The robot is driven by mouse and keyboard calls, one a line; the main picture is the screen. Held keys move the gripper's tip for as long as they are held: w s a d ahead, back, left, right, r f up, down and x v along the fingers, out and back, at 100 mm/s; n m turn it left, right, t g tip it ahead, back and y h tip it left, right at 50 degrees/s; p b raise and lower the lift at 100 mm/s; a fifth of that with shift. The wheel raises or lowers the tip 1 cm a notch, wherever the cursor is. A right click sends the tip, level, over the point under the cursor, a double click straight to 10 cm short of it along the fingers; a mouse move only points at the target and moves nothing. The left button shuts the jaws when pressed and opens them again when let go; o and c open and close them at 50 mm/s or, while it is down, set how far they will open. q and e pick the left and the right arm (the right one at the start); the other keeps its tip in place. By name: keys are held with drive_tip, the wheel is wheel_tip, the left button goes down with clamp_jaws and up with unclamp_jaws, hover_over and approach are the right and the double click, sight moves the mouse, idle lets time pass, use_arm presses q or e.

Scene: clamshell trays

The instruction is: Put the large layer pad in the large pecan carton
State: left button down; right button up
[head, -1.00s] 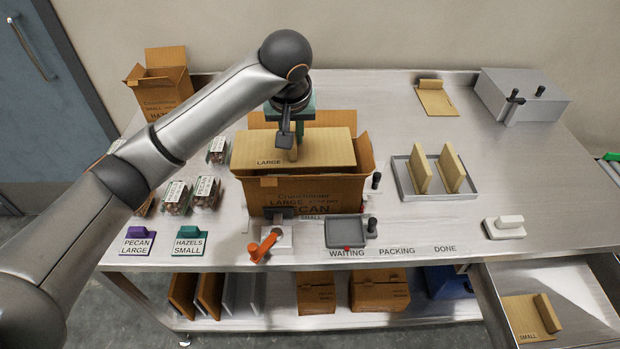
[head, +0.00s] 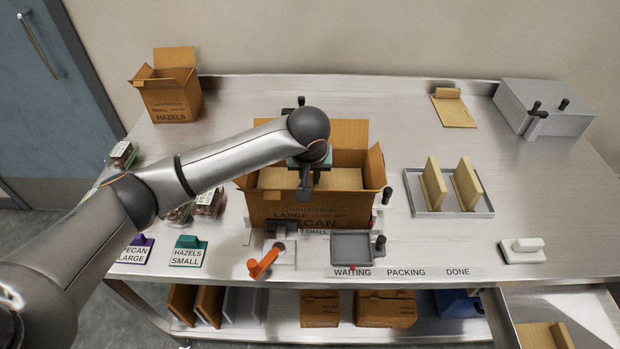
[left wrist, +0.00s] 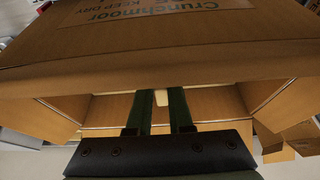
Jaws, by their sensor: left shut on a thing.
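The large pecan carton (head: 355,208) stands open on the bench in the middle of the head view, its flaps folded outward. The large layer pad (head: 272,178), a flat tan board, lies level inside the carton's opening, below the rim. My left gripper (head: 304,188) is over the carton, shut on the pad's upright grip, which my arm largely hides. In the left wrist view the two green fingers (left wrist: 162,105) reach into the carton with a pale piece between them. How far the pad is above the contents is hidden. My right gripper is not in view.
A hazels carton (head: 172,100) stands at the back left. Clamshell trays (head: 208,203) sit left of the pecan carton, partly behind my arm. A grey tray (head: 448,211) with two upright pads is to the right. An orange-handled device (head: 263,262) is in front.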

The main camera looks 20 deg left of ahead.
use_arm(q)
drive_tip(key=shift+f, duration=0.55)
drive_tip(key=shift+f, duration=0.15)
drive_tip(key=c, duration=0.8)
unclamp_jaws()
drive_tip(key=v, duration=1.2)
drive_tip(key=shift+w, duration=0.1)
